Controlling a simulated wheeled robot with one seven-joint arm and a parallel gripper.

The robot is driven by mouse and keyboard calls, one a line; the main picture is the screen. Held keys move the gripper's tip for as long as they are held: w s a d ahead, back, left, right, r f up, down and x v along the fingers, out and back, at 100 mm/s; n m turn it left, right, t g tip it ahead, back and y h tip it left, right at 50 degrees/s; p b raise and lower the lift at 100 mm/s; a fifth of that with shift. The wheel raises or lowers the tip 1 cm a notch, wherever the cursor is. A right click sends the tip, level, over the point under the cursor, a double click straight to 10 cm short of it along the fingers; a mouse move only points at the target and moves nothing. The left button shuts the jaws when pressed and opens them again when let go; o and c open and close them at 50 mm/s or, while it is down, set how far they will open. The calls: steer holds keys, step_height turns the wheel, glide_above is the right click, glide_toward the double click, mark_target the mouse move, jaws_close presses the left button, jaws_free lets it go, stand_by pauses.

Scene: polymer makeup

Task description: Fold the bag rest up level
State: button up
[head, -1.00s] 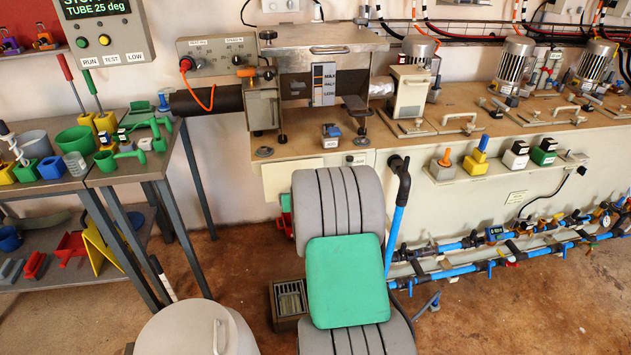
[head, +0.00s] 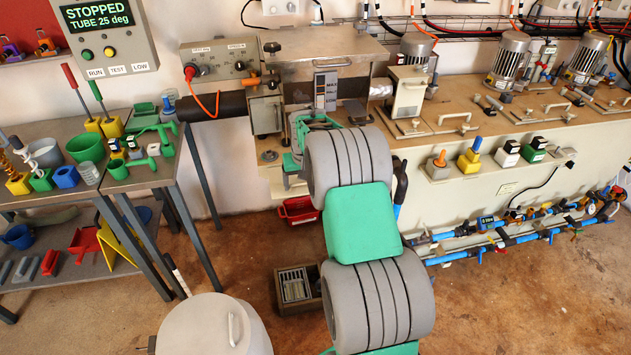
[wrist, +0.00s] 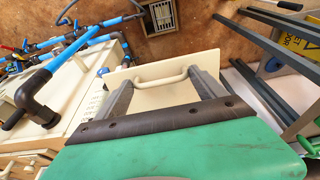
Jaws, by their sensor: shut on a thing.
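The bag rest appears to be the cream panel (head: 268,182) hanging at the front edge of the bench below the sealing machine. In the wrist view it is a pale panel (wrist: 120,78) with a cream bar handle (wrist: 160,80). My gripper (wrist: 160,86) has its two grey fingers at either end of this handle and is shut on it. In the head view my gripper (head: 291,172) is at the panel, partly hidden by my own arm. My arm also hides the panel's right part, so its exact tilt cannot be told.
The sealing machine (head: 325,90) stands above on the bench (head: 500,115). Blue pipes (head: 450,258) run low at right. A side table (head: 150,175) with green tools stands left.

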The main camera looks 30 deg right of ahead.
steer(key=shift+w+d+r, duration=0.2)
steer(key=shift+w+r, duration=0.05)
steer(key=shift+r, duration=0.4)
steer(key=shift+w+d+r, duration=0.15)
steer(key=shift+w+r, duration=0.1)
steer(key=shift+r, duration=0.35)
steer(key=o, duration=1.7)
steer(key=shift+c, duration=0.2)
steer(key=shift+o, duration=0.6)
steer(key=shift+d+f, duration=0.1)
steer(key=shift+f, duration=0.15)
steer(key=shift+a+f, duration=0.1)
steer(key=shift+a, duration=0.1)
